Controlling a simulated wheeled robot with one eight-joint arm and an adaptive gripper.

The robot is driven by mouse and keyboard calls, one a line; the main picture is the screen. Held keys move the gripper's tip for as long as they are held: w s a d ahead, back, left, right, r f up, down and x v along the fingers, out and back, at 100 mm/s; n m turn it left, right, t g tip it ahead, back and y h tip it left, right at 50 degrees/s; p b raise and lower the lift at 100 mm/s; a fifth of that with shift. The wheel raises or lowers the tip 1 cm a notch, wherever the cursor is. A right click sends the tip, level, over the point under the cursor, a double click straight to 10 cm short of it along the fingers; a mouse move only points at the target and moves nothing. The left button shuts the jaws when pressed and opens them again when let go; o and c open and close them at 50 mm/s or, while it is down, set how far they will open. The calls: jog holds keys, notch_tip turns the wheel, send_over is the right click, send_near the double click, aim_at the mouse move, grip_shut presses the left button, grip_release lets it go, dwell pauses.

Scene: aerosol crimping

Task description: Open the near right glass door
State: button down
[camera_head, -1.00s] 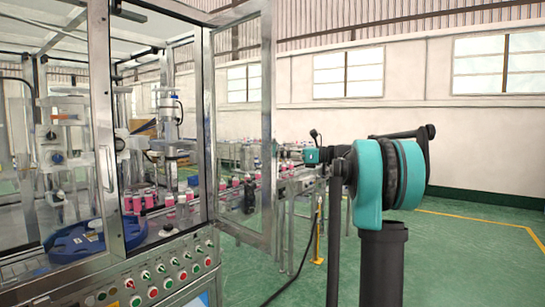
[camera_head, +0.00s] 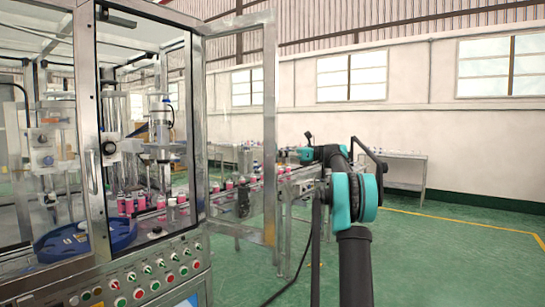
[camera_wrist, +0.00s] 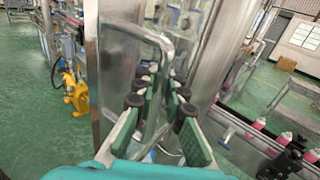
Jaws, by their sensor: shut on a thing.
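The near right glass door (camera_head: 270,110) is a metal-framed pane on the machine's right side. It stands swung out from the cabinet, with a gap showing at its front opening. My gripper (camera_wrist: 164,76) is at the door's outer edge, its green-padded fingers shut on the bent metal door handle (camera_wrist: 140,30). In the head view my arm reaches in from the right to the door edge, and the fingertips are too small to make out.
The machine's front panel (camera_head: 150,283) has several coloured buttons. A conveyor with pink-filled bottles (camera_head: 235,182) runs behind the door. A second glass door with a curved handle (camera_head: 91,172) is at left. Green floor (camera_head: 430,260) is free at right.

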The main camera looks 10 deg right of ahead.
jog(key=shift+w+d, duration=0.1)
jog(key=shift+d, duration=0.1)
dwell(0.3)
jog(key=c, duration=1.6)
grip_release()
jog(key=d, duration=1.2)
jog(key=shift+s, duration=0.3)
